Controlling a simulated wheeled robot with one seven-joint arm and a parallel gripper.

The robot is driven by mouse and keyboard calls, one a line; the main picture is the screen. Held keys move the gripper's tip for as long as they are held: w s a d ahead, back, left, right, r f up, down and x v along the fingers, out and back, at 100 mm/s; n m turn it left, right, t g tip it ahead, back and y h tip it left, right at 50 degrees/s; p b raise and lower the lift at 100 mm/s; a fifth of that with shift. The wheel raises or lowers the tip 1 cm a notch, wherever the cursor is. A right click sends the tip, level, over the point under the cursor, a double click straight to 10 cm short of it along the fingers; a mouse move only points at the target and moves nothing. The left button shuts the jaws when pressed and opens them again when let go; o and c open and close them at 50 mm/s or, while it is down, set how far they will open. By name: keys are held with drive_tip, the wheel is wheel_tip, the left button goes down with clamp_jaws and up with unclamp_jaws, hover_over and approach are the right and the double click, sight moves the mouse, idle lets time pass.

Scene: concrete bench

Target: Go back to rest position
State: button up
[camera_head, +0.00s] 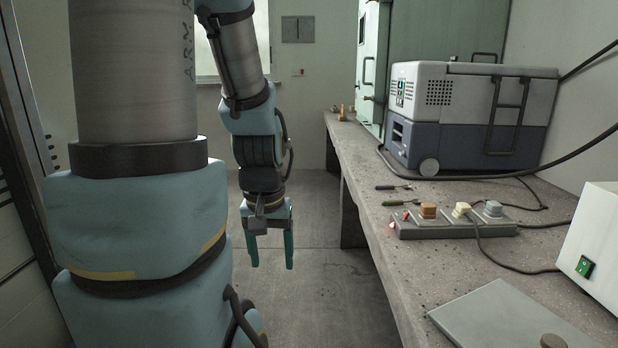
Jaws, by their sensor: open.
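My gripper (272,258) hangs from my blue-and-grey arm near the middle of the head view. Its two green fingers point down and stand apart, with nothing between them. It is over the open floor, left of the concrete bench (402,262) and clear of it. My large upper arm link fills the left side and hides part of the room behind it.
On the bench stand a grey-and-blue cooler box (468,112), a power strip (455,229) with several plugs, a white box with a green switch (600,255) and a flat grey plate (505,322). Cables cross the bench. The floor (320,290) beside it is clear.

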wheel_tip(320, 180, up, 16)
drive_tip(key=p, duration=1.5)
drive_tip(key=shift+d, duration=0.15)
drive_tip(key=shift+w+f, duration=0.1)
idle(0.7)
